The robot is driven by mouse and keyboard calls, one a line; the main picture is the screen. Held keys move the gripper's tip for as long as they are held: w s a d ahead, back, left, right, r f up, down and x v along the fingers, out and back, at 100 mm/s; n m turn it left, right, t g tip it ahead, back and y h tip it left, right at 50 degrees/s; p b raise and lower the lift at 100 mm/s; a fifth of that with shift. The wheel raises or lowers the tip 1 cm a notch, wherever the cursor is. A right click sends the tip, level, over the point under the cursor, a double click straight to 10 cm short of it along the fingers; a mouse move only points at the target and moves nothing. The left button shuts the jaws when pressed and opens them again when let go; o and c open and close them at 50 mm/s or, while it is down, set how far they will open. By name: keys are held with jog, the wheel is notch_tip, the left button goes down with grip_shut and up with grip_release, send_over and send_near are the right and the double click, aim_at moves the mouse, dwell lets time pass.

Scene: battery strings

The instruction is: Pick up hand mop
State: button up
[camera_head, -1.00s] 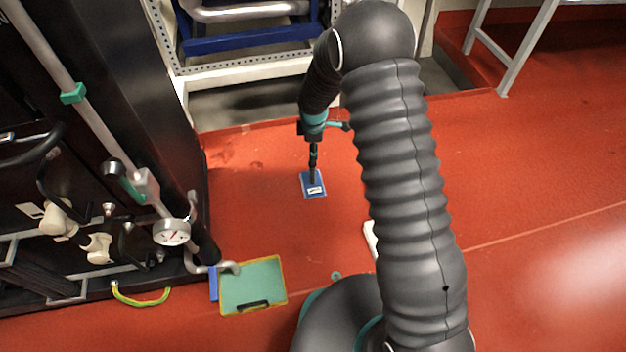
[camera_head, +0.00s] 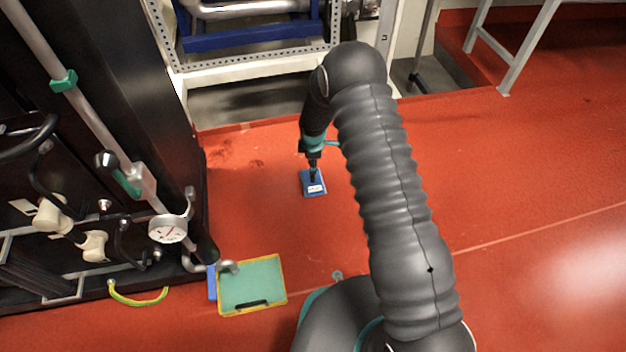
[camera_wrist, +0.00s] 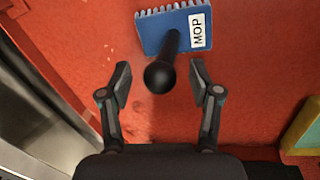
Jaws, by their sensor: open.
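The hand mop (camera_head: 313,184) lies on the red floor, a blue head with a white label and a dark upright handle. In the wrist view the blue mop head (camera_wrist: 150,35) shows near the top, its label reading MOP. The round end of its black handle (camera_wrist: 159,78) points toward the camera. My gripper (camera_wrist: 160,80) is open, with one finger on each side of the handle end and a gap to both. In the head view my gripper (camera_head: 313,158) is above the mop head and hides part of the handle.
A green panel with a yellow border (camera_head: 252,286) lies on the floor at the lower left. A dark cabinet with pipes and a gauge (camera_head: 168,229) stands at the left. A white perforated frame (camera_head: 250,68) stands behind the mop.

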jog(key=shift+w+f, duration=0.1)
jog(key=shift+f, duration=0.25)
grip_shut()
jog(key=shift+r, duration=0.15)
